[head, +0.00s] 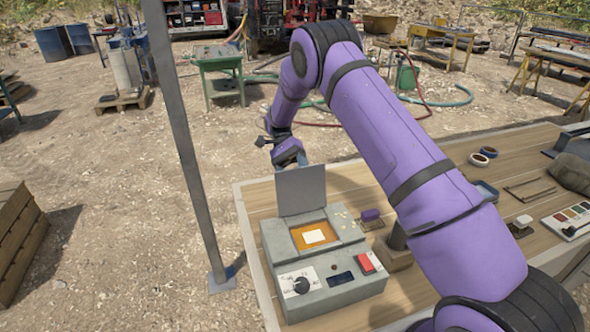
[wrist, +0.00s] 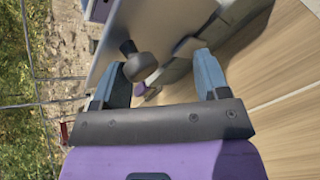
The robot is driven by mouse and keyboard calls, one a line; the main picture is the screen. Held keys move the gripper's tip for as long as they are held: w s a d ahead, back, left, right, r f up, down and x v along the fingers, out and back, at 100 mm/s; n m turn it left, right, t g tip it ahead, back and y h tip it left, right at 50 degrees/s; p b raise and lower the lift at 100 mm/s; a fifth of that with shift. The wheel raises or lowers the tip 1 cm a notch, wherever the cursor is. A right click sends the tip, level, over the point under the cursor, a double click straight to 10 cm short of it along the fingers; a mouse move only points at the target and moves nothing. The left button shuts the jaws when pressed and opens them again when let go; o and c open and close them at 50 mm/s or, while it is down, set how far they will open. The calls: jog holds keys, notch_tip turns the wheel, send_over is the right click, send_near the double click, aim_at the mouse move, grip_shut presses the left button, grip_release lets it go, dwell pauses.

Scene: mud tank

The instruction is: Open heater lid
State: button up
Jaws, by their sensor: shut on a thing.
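The heater (head: 325,285) is a grey box on the near left of the wooden bench. Its flat grey lid (head: 301,190) stands about upright at the back edge, so the orange-lit well (head: 298,236) with a pale block (head: 314,237) shows. My gripper (head: 303,160) is behind the lid's top edge, its tips partly hidden in the head view. In the wrist view, the lid (wrist: 165,30) slants across the top.
The heater's front has a dial (head: 301,285) and a red switch (head: 365,263). A small purple item (head: 370,215) lies right of the heater, under my arm. A grey post (head: 185,150) stands left of the bench. Open gravel lies behind.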

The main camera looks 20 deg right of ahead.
jog(key=shift+w+d, duration=0.1)
jog(key=shift+d, duration=0.15)
dwell(0.5)
jog(key=shift+r, duration=0.1)
jog(key=s+r, duration=0.2)
jog(key=s, duration=0.6)
jog(key=s+r, duration=0.3)
jog(key=s, duration=0.5)
jog(key=shift+s+f, duration=0.1)
